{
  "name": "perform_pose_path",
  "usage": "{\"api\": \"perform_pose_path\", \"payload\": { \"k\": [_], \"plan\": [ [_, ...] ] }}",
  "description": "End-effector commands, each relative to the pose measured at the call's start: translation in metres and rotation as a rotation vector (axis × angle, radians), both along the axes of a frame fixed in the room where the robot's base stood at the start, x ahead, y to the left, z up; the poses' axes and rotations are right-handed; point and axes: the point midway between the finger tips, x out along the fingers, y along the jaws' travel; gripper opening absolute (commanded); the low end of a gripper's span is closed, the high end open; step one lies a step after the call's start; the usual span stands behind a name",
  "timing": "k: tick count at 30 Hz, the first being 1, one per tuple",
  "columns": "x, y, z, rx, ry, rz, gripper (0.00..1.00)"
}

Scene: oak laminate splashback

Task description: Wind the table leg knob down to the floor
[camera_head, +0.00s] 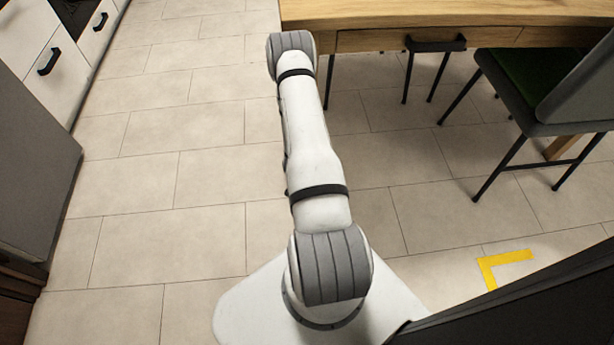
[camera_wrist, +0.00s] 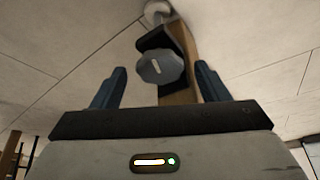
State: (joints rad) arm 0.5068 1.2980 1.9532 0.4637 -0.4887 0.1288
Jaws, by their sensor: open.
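In the wrist view, a grey lobed knob (camera_wrist: 160,68) with a pale line on its face is on a dark bracket at a wooden table leg (camera_wrist: 182,42). A pale round foot (camera_wrist: 156,12) shows beyond the bracket, near the tiled floor; I cannot tell whether it touches. My gripper (camera_wrist: 160,78) is open, with one blue finger on each side of the knob. Gaps show between the fingers and the knob. In the head view, the wooden table (camera_head: 430,14) is at the top, and I cannot make out the knob or my gripper.
A dark chair (camera_head: 545,127) with a green seat stands at the table's right. A yellow corner mark (camera_head: 489,270) is on the floor at lower right. White drawers (camera_head: 45,75) and a grey cabinet (camera_head: 35,160) line the left. Tiled floor between is clear.

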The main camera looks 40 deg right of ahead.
Motion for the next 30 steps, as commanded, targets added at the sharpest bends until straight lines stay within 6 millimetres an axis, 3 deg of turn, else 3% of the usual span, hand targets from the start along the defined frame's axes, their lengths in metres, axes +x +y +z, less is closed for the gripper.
{"api": "perform_pose_path", "payload": {
  "k": [5, 16, 30],
  "plan": [
    [-0.002, 0.005, 0.014, 0.001, 0.001, 0.002, 0.68],
    [-0.012, 0.023, 0.067, 0.000, 0.000, 0.000, 0.68],
    [-0.013, 0.027, 0.074, 0.001, 0.000, 0.003, 0.68]
  ]
}}
